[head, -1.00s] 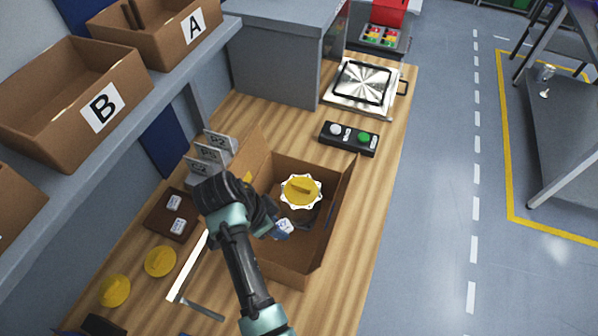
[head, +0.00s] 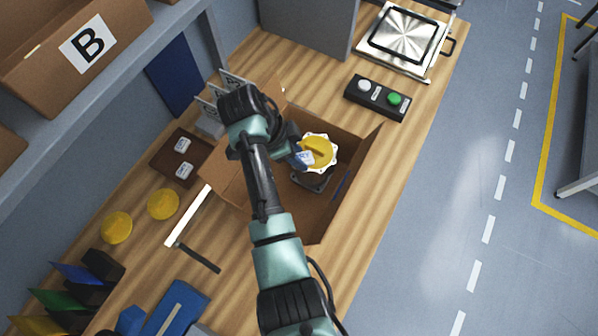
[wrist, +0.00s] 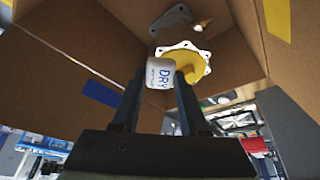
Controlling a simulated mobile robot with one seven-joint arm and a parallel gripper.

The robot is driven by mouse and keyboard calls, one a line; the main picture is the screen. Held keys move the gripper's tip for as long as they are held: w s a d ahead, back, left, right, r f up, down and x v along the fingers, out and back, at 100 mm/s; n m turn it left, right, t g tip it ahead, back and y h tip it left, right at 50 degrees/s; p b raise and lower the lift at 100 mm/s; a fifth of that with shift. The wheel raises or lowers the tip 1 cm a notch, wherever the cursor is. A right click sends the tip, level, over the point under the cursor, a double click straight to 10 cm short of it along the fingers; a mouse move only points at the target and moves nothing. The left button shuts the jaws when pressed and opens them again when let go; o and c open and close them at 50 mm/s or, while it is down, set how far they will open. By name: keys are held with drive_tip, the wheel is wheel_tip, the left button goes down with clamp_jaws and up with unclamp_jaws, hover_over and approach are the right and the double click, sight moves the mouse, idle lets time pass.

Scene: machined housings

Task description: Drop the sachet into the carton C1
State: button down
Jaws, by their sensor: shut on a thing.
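My gripper (head: 300,155) is shut on the sachet (head: 306,158), a small white packet with blue print. The open brown carton (head: 355,172), which I take for C1 though no label shows, is below and around the gripper's end. A grey metal housing with a yellow cap (head: 320,150) is inside the carton. In the head view the sachet overlaps the cap's left side; I cannot tell whether they touch. The carton walls (wrist: 50,60) also surround the wrist view.
A button box (head: 378,97) and a metal plate fixture (head: 405,38) stand beyond the carton. A brown tray (head: 165,158) with more white sachets and two yellow caps (head: 163,204) lie to the left. Carton B (head: 45,50) is on the shelf. Bare bench lies right of the carton.

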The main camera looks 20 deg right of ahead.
drive_tip(key=shift+f+b, duration=0.35)
drive_tip(key=shift+f, duration=0.45)
drive_tip(key=shift+c, duration=1.7)
unclamp_jaws()
drive_tip(key=shift+r, duration=0.1)
drive_tip(key=p+v, duration=0.1)
drive_tip(key=v, duration=1.2)
